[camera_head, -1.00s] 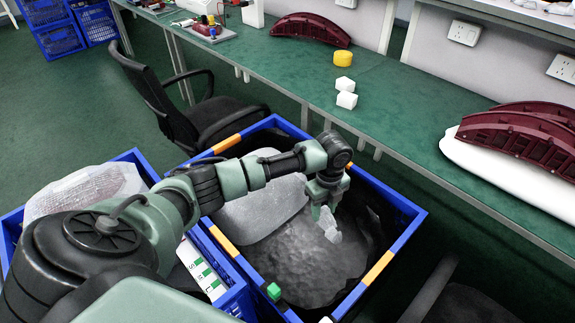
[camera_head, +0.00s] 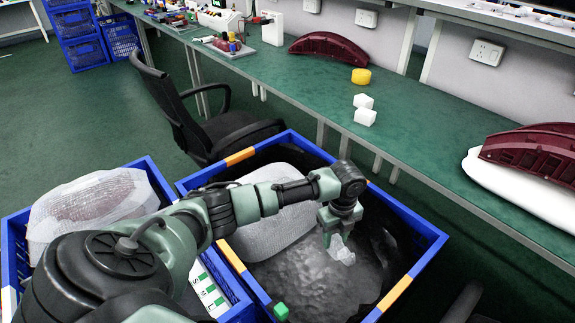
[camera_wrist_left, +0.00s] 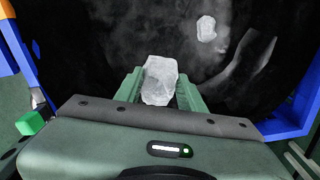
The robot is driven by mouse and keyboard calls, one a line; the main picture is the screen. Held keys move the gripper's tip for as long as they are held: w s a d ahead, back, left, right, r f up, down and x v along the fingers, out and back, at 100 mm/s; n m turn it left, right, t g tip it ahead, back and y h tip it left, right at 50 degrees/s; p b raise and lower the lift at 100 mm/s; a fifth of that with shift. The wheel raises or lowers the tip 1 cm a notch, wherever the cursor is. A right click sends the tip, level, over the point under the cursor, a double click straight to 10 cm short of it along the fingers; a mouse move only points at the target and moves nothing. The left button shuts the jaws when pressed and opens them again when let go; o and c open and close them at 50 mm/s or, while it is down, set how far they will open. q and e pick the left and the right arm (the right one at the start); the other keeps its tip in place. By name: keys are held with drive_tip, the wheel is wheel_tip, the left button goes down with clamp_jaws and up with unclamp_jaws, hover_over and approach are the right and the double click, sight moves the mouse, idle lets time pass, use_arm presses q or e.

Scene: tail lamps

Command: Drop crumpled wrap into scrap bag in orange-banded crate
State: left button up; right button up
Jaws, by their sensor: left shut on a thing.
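My left gripper (camera_head: 336,238) is shut on a piece of crumpled translucent wrap (camera_head: 343,253), which hangs below the fingers over the orange-banded crate (camera_head: 428,250). In the left wrist view the wrap (camera_wrist_left: 160,82) sits between the two green fingers (camera_wrist_left: 161,76). The dark scrap bag (camera_wrist_left: 100,40) lines the crate under the gripper; in the head view its inside looks grey and rumpled (camera_head: 310,278). Another small crumpled pale piece (camera_wrist_left: 206,28) lies inside the bag, apart from the gripper. My right gripper is not in view.
A bubble-wrapped item (camera_head: 270,235) stands in the crate's left part. A second blue crate (camera_head: 150,170) with a wrapped item (camera_head: 85,205) is at left. A black chair (camera_head: 205,125) stands behind; a green bench (camera_head: 420,155) runs along the right with lamps (camera_head: 330,48).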

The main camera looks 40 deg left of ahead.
use_arm(q)
drive_tip(key=o, duration=1.4)
drive_tip(key=shift+r, duration=0.1)
wheel_tip(320, 180, up, 8)
drive_tip(key=shift+f, duration=0.15)
